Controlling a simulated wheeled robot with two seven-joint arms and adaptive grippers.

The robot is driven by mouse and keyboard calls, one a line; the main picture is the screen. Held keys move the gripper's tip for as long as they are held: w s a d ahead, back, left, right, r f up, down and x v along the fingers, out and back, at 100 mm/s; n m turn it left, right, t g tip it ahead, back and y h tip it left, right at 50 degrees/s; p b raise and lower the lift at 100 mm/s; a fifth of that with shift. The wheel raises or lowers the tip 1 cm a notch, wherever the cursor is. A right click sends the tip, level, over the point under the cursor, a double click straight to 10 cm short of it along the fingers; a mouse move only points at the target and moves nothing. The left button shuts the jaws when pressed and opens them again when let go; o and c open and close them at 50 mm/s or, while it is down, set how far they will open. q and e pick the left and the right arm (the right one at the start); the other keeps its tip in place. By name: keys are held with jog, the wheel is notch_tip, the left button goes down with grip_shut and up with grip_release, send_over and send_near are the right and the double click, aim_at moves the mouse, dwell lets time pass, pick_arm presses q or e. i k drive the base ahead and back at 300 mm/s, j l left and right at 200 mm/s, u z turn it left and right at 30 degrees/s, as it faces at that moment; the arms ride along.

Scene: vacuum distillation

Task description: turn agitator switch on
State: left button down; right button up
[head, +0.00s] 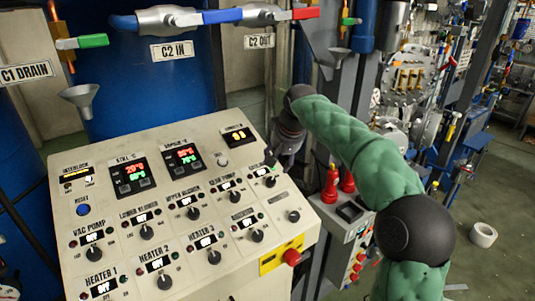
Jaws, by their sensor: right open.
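The agitator switch (257,236) is a black rotary knob in the lower right part of the slanted cream control panel (120,275). Its label and a small lit display, seemingly reading OFF, sit just above it. My right gripper (272,160) is at the panel's upper right edge, above and to the right of the agitator switch and apart from it. It is open, its dark fingers small and partly hidden by my green-sleeved arm. My left gripper is out of view.
Several similar knobs surround the agitator switch, including the heater 3 knob (214,258) to its left. A red emergency button (291,257) on a yellow plate sits below right. A grey box with red buttons (355,267) stands to the right. Blue drums stand behind.

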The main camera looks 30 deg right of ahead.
aim_at(257, 235)
jog(key=k+j, duration=0.1)
jog(key=k, duration=0.9)
